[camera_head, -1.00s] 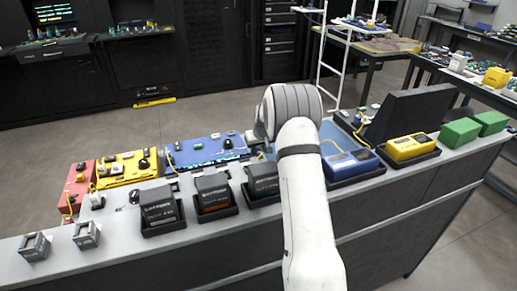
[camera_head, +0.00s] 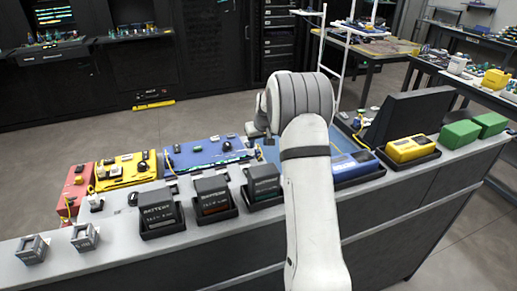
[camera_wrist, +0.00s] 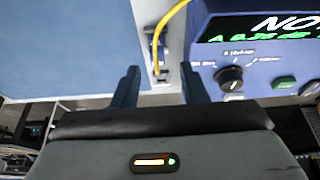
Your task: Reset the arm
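My gripper (camera_wrist: 160,69) shows in the wrist view with its two dark blue fingers apart. A small connector with a yellow cable (camera_wrist: 157,48) lies beyond the gap between them, and nothing is clearly held. A blue meter with a dial and green display text (camera_wrist: 240,55) is to the right of the fingers. In the head view my white arm reaches over the workbench (camera_head: 110,262), and its fingers are hidden or too small to make out.
Blue (camera_head: 205,153), yellow (camera_head: 124,170) and red (camera_head: 75,188) panels line the back left of the bench. Black battery boxes (camera_head: 160,215) stand in front. A yellow device (camera_head: 408,148) and green boxes (camera_head: 460,133) stand at right. Open floor lies behind.

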